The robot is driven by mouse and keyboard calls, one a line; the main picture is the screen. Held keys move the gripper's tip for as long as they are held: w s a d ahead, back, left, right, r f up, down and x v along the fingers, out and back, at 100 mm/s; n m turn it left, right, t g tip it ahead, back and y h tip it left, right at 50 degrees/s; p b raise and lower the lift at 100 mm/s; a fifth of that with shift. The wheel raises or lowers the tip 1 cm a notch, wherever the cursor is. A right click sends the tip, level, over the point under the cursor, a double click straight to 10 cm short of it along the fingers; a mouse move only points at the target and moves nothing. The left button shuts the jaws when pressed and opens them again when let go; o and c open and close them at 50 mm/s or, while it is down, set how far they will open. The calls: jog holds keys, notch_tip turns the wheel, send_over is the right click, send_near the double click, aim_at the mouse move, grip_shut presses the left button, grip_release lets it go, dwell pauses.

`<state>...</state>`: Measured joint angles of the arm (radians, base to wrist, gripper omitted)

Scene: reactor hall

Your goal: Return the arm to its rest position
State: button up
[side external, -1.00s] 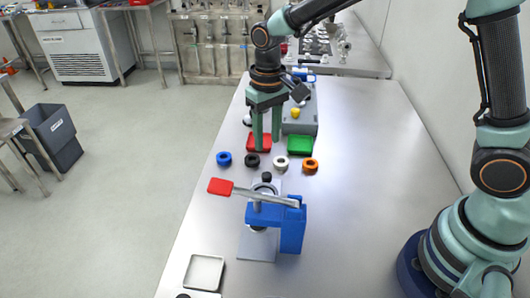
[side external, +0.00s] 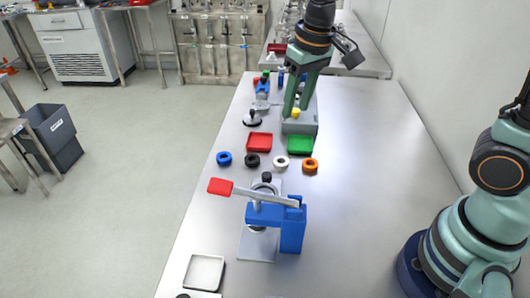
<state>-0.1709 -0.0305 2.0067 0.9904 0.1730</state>
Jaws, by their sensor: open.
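My gripper (side external: 296,112) is in the upper middle of the side external view, its two green fingers pointing down. It is open with nothing seen between the fingers. It overlaps a grey box with a yellow knob (side external: 296,113) in the picture; whether it touches the box I cannot tell. My arm rises out of the top of the picture, and its base stands at the right edge of the table.
A blue press (side external: 292,228) with a red-handled lever stands nearer. The table's right side is clear.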

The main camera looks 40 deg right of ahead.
jog(key=s+d+r+t, duration=0.3)
jog(key=s+d, duration=0.3)
jog(key=s, duration=0.3)
jog(key=shift+d+r+t, duration=0.25)
jog(key=shift+t, duration=0.05)
